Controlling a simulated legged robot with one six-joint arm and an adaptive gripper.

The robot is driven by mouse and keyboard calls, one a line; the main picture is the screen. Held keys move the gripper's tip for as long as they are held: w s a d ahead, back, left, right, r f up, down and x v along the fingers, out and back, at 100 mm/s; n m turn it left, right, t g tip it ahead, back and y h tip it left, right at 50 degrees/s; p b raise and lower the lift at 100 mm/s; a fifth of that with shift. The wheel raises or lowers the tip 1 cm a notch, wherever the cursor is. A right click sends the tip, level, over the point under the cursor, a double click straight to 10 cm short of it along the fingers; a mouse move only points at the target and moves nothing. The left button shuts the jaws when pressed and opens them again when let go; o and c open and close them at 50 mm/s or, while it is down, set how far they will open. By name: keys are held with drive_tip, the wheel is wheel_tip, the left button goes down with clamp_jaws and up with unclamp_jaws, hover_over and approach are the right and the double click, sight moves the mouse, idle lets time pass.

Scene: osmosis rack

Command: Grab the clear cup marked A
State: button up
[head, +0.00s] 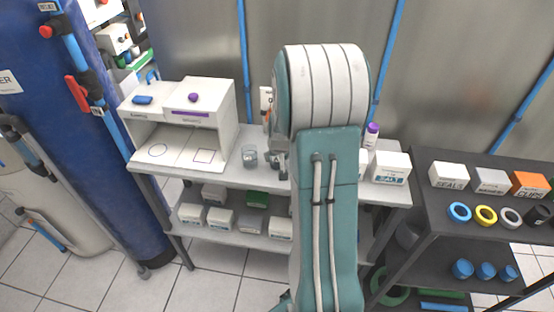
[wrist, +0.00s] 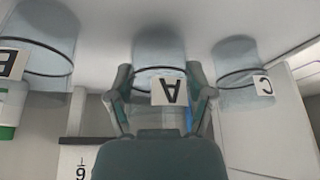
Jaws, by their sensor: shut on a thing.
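The clear cup marked A (wrist: 158,60) is in the middle of the wrist view, which shows the labels upside down. My gripper (wrist: 159,78) has one finger on each side of this cup and is shut on it. Two more clear cups flank it: one marked B (wrist: 45,38) at the left and one marked C (wrist: 235,65) at the right. In the head view one clear cup (head: 249,156) stands on the pale shelf, left of my gripper (head: 279,160). My arm hides much of the shelf there, and cup A cannot be made out clearly.
A white two-bay box (head: 225,100) stands left on the pale shelf (head: 230,178). A white salt box (head: 391,167) and a purple-capped bottle (head: 371,136) stand right of my arm. A dark rack (head: 470,235) with boxes and rings is at the right. A metal wall is behind.

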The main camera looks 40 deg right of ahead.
drive_tip(key=s+a+r, duration=0.3)
drive_tip(key=s+r, duration=0.3)
drive_tip(key=s+a+r, duration=0.3)
drive_tip(key=s+r, duration=0.3)
drive_tip(key=shift+s+a, duration=0.25)
drive_tip(key=shift+a, duration=0.05)
